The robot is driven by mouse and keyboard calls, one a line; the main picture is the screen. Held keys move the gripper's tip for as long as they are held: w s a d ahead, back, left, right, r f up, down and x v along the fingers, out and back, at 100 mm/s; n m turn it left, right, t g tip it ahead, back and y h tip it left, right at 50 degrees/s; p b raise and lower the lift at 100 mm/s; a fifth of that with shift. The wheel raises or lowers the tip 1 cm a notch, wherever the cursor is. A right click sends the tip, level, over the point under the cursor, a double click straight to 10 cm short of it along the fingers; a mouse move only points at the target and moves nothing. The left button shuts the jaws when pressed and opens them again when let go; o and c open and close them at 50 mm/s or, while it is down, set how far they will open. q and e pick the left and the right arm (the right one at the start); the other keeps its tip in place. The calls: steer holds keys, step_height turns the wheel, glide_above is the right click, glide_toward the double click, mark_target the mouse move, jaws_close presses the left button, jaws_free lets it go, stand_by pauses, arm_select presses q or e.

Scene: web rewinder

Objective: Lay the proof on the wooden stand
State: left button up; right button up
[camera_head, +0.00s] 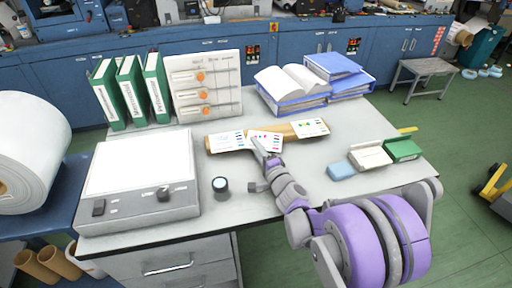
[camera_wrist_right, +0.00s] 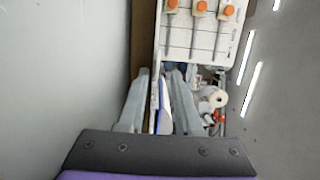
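A long wooden stand (camera_head: 285,131) lies across the middle of the table. White sheets with coloured marks rest on its left part (camera_head: 226,141) and its right part (camera_head: 311,127). A third sheet, the proof (camera_head: 263,136), lies between them, over the stand's front edge. My right gripper (camera_head: 264,149) is at this sheet's front edge and covers part of it. In the right wrist view, the fingers (camera_wrist_right: 160,80) stand apart, with a pale strip seen edge-on between them. Whether either finger touches it is unclear. My left gripper is not in view.
A light box (camera_head: 138,165) and a dark round loupe (camera_head: 220,185) stand left of my arm. Green binders (camera_head: 130,90) and a panel with orange knobs (camera_head: 205,83) stand behind. Blue binders (camera_head: 338,70) are at the back right. Small boxes (camera_head: 370,157) lie at the right.

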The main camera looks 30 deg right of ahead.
steer(key=shift+s+a+f, duration=0.1)
steer(key=shift+f, duration=0.2)
steer(key=shift+r, duration=0.2)
steer(key=s, duration=0.8)
steer(key=s+r, duration=0.1)
steer(key=s, duration=0.2)
steer(key=shift+s+p, duration=0.35)
steer(key=shift+s, duration=0.05)
